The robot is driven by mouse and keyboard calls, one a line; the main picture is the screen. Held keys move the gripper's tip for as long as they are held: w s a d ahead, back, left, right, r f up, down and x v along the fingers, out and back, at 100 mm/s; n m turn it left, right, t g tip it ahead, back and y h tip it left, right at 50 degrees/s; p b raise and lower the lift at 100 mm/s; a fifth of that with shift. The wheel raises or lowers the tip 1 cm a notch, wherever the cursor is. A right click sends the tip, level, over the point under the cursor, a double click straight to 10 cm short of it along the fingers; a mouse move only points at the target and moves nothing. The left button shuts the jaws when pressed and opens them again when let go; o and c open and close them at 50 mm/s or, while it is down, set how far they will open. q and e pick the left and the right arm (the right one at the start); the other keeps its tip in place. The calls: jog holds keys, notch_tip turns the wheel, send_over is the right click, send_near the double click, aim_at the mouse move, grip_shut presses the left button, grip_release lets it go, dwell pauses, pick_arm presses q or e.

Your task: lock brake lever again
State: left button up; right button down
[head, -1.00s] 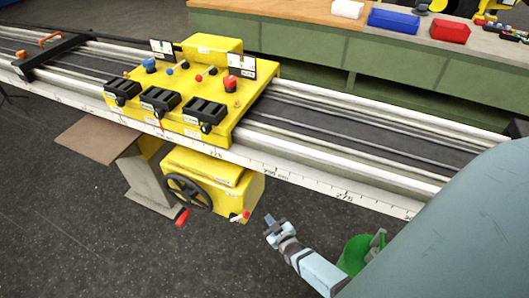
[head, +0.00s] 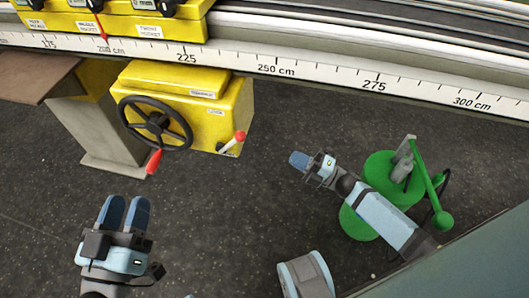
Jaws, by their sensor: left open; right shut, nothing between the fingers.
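A yellow box (head: 205,117) below the rail has a short lever (head: 232,142) on its lower right, with a white stem and a red knob tilted up to the right. I cannot tell for certain whether this is the brake lever. A black handwheel (head: 155,123) with a red handle is on the box's left. My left gripper (head: 128,203) is open and empty, below the handwheel in the picture. My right gripper (head: 299,160) is shut and empty, right of the red-knobbed lever and apart from it.
A green round stand (head: 380,168) with a green ball-ended lever (head: 437,205) is partly hidden behind my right arm. The white scaled rail (head: 330,77) crosses above. A grey leg (head: 95,130) stands left of the box. Dark floor is clear between the grippers.

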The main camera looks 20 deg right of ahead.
jog(key=b, duration=0.3)
send_near(230, 144)
notch_tip(230, 144, up, 6)
jog(key=w, duration=0.3)
pick_arm(q)
jog(key=shift+m+g+h, duration=0.3)
jog(key=shift+g, duration=0.6)
jog(key=f, duration=0.4)
jog(key=shift+w+d+f, duration=0.25)
jog(key=shift+d+f, duration=0.05)
jog(key=shift+d, duration=0.1)
pick_arm(e)
jog(key=shift+s+a+f+n, duration=0.1)
jog(key=shift+a+f+n, duration=0.05)
jog(key=shift+a+n, duration=0.3)
